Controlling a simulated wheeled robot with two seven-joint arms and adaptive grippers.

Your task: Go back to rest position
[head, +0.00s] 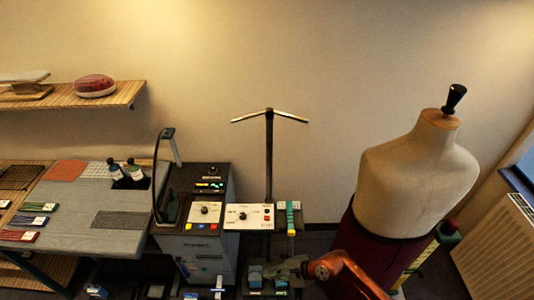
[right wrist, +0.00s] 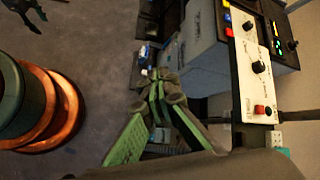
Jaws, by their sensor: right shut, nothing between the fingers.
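My right arm comes in at the bottom right of the head view, orange at the wrist. My right gripper (head: 270,272) is low in front of the control-panel stand. In the right wrist view its green-padded fingers (right wrist: 158,92) meet at the tips, shut and empty. I cannot make out my left gripper in either view.
A grey machine cabinet (head: 208,253) and a white control panel (head: 249,216) stand close beyond the right gripper. A dress form (head: 415,185) stands to the right. A worktable (head: 80,215) with bottles (head: 115,172) is at the left, below a wooden shelf (head: 125,97).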

